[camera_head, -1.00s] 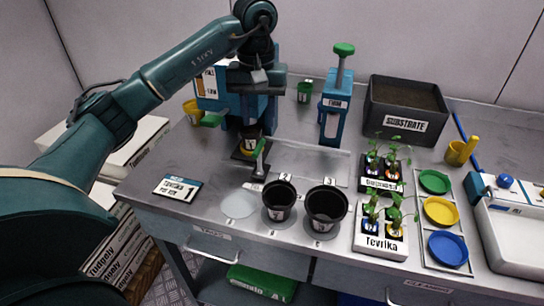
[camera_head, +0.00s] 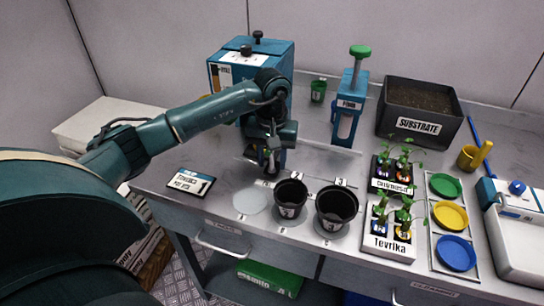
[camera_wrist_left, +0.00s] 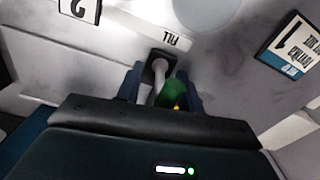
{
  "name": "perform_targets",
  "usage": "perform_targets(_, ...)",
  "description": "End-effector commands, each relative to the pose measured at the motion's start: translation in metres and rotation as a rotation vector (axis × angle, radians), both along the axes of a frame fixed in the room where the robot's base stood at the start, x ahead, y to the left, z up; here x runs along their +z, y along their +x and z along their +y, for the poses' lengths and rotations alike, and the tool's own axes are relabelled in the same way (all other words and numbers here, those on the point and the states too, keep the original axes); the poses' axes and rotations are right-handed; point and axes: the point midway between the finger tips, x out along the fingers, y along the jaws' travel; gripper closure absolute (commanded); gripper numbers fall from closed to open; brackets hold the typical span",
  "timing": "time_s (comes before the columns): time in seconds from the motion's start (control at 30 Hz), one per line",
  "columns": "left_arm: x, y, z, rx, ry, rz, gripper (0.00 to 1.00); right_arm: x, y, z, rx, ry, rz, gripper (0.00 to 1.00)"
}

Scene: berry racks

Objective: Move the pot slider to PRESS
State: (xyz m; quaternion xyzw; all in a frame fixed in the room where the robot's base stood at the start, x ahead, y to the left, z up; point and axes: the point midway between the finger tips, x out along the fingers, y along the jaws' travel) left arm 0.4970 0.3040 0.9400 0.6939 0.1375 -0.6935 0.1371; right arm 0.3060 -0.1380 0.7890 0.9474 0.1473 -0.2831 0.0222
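My left gripper (camera_head: 267,163) is low over the table in front of the blue machine (camera_head: 255,68), at the slider. In the left wrist view, the slider's green handle (camera_wrist_left: 175,94) and its grey stem (camera_wrist_left: 157,72) lie between the two dark fingers of my left gripper (camera_wrist_left: 160,88). The fingers are apart on either side of it; I cannot tell whether they touch it. The stem's end is by the FILL label (camera_wrist_left: 170,42). The slider's bed and its pot are hidden behind my gripper and arm in the head view. My right gripper is out of view.
Black pots 2 (camera_head: 290,198) and 3 (camera_head: 336,207) stand just right of the gripper. A number 1 card (camera_head: 190,184) lies to the left. A blue pump (camera_head: 348,107) and the substrate bin (camera_head: 420,112) stand behind. Seedling trays and coloured dishes fill the right.

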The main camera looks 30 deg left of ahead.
Motion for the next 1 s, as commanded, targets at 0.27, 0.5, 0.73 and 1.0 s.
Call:
perform_targets(0.27, 0.0001, 0.0, -0.0001, 0.0, 0.0, 0.0, 0.71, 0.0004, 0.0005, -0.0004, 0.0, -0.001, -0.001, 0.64)
perform_targets(0.5, 0.0003, 0.0, -0.0001, 0.0, -0.001, 0.0, 0.91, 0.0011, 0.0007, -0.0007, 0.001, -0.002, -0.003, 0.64)
perform_targets(0.73, 0.0004, 0.0, -0.0001, 0.001, -0.001, 0.0, 1.0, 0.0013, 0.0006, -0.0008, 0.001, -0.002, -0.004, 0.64)
perform_targets(1.0, 0.0005, 0.0002, 0.0001, 0.002, -0.001, 0.0, 1.0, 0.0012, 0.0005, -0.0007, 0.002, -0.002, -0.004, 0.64)
